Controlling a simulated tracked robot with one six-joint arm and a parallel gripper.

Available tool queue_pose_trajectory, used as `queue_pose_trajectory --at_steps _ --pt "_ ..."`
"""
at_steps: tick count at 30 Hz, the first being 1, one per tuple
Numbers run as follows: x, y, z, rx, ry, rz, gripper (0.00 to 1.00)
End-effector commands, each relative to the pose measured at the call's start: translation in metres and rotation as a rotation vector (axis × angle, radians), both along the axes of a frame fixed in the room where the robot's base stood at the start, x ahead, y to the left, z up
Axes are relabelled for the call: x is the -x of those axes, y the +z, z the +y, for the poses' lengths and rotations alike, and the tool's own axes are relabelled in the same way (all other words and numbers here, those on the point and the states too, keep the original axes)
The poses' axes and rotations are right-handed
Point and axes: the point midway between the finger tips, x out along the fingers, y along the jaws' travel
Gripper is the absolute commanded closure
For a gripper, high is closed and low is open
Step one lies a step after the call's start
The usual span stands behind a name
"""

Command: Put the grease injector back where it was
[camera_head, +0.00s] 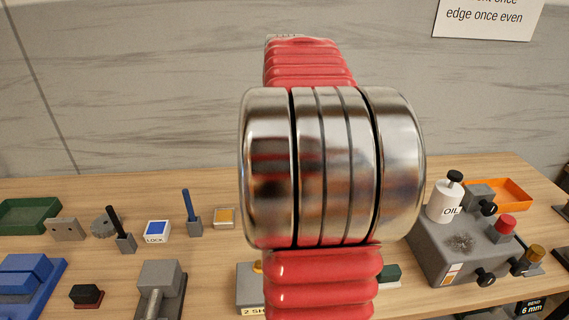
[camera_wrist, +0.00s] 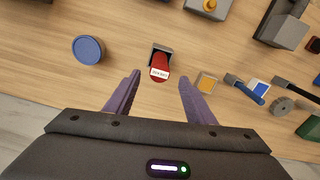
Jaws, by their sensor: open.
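In the wrist view a red piece with a white label (camera_wrist: 160,70), which looks like the grease injector, has its far end at a small grey holder (camera_wrist: 161,48). The label is too small to read. The red piece seems to stand in the holder, but I cannot tell how deep. My gripper (camera_wrist: 159,78) is open, with one purple finger on each side of the red piece and gaps to both. Nothing is held. In the head view my red and steel arm covers the middle of the table, and neither the gripper nor the red piece shows.
A blue round disc (camera_wrist: 88,49) lies left of the holder, and a yellow-topped block (camera_wrist: 206,83) is close to the right finger. In the head view a grey machine (camera_head: 447,252) with a white oil can (camera_head: 446,203) stands right; a green tray (camera_head: 28,214) is far left.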

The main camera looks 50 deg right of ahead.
Motion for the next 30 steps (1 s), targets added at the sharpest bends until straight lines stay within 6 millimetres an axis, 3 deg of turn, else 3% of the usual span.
queue_pose_trajectory --at_steps 13,17,23,30 --pt "0.0 0.0 0.0 0.0 0.001 0.0 0.51" --pt "-0.005 0.001 0.01 0.009 0.018 -0.008 0.51" --pt "-0.023 0.005 0.062 0.05 0.104 -0.048 0.51" --pt "-0.037 0.004 0.151 0.111 0.249 -0.134 0.51"
